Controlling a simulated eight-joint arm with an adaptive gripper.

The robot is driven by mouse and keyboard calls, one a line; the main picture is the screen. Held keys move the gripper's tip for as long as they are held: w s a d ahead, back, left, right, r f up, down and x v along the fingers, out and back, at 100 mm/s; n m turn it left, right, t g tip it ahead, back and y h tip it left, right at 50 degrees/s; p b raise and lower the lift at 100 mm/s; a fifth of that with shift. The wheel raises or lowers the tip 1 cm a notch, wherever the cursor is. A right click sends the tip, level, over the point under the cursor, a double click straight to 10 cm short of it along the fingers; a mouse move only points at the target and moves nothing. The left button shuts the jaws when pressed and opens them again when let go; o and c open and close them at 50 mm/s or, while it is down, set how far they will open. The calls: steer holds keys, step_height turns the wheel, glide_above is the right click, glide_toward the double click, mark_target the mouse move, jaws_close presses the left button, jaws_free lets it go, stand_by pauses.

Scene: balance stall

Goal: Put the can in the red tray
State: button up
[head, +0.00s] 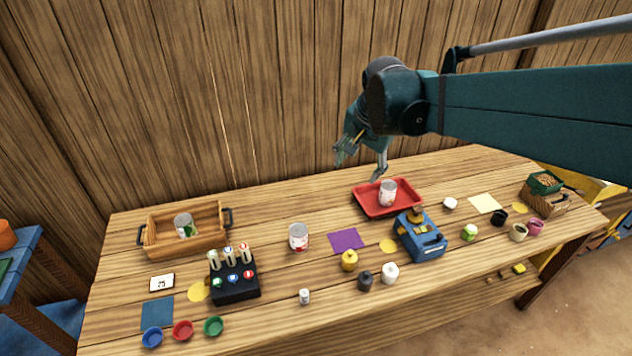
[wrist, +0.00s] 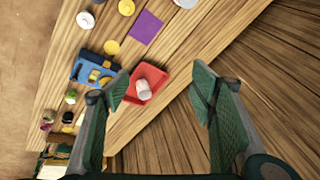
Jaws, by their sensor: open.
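The red tray (head: 371,208) lies near the back edge of the table, right of the middle. A white can with a red label (head: 388,193) stands in it; the tray (wrist: 159,75) and the can (wrist: 143,90) also show in the wrist view. Another similar can (head: 298,237) stands on the bare table left of the purple square. My gripper (head: 361,160) is open and empty, above and behind the red tray. In the wrist view its fingers (wrist: 163,95) are spread wide, with the tray beside the left finger.
A wooden crate (head: 160,251) holding a green-labelled can (head: 184,225) stands at the left. A blue device (head: 420,240) stands just in front of the tray. A black block with several tubes (head: 235,285) and small jars (head: 349,260) occupy the front. The table behind the loose can is clear.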

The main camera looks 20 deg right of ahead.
steer(key=s+a+f+n+t, duration=0.1)
steer(key=s+a+n, duration=0.4)
steer(key=s, duration=0.4)
steer(key=s+a+f+n+t, duration=0.2)
steer(key=s+a+n, duration=0.3)
steer(key=s, duration=0.5)
steer(key=shift+s+f+n+y, duration=0.15)
steer(key=shift+f+n+y, duration=0.1)
steer(key=shift+n+y, duration=0.15)
